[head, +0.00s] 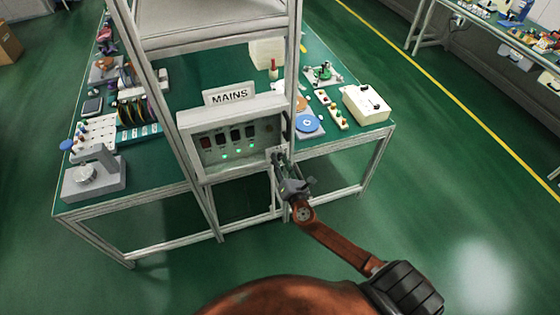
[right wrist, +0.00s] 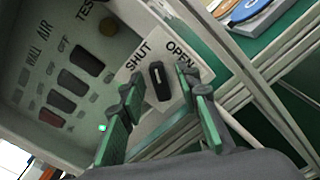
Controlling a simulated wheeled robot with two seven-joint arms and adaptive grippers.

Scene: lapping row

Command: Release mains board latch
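The mains board (head: 197,160) is a pale box with dark switches and lit green lamps, under a MAINS sign (head: 229,95). In the right wrist view its latch (right wrist: 160,82) is a black oblong knob on a white plate, just below the words SHUT and OPEN. I cannot tell which word it is set to. My right gripper (head: 278,157) is at the board's lower right corner. In the right wrist view its green-padded fingers (right wrist: 156,84) are spread, with the latch seen between their tips. I cannot tell whether they touch it. My left gripper is out of view.
The board hangs in a pale metal frame (head: 193,180) at the front of a green bench (head: 200,65). A scale-like device (head: 95,178) stands left. A blue disc (head: 307,124) and a cream box (head: 366,104) lie right. The floor right of the bench is clear.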

